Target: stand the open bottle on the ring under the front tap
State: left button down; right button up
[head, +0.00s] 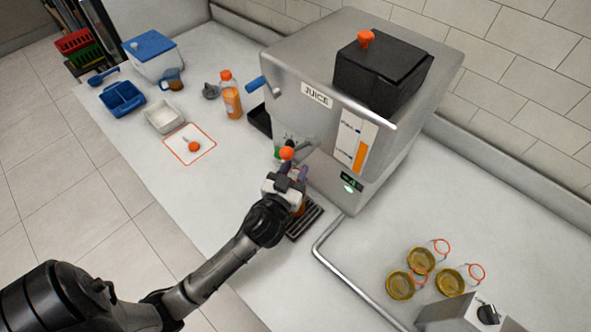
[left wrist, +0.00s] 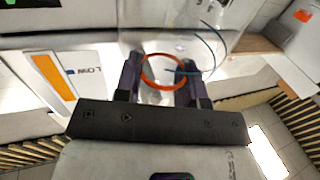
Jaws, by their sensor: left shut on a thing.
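The silver juicer (head: 310,85) stands against the tiled wall, with its front tap (head: 287,153) topped by an orange knob. My left gripper (head: 297,180) is just under the tap, above the dark drip tray (head: 303,221). In the left wrist view my left gripper (left wrist: 161,80) is shut on a clear open bottle (left wrist: 222,38). An orange ring (left wrist: 146,60) and a thin blue curve show through or around it; I cannot tell whether the ring belongs to the bottle. The bottle's base is hidden in the head view. My right gripper is not in view.
A capped orange bottle (head: 231,97) stands left of the juicer. Nearby are a white tub (head: 164,115), a blue tray (head: 121,98) and a red-edged mat (head: 203,153). Several gold lids (head: 401,285) lie right of a metal rail (head: 342,265). The counter front is clear.

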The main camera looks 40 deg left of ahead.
pick_arm(q)
jog(key=shift+f, duration=0.15)
jog(key=c, duration=0.7)
grip_release()
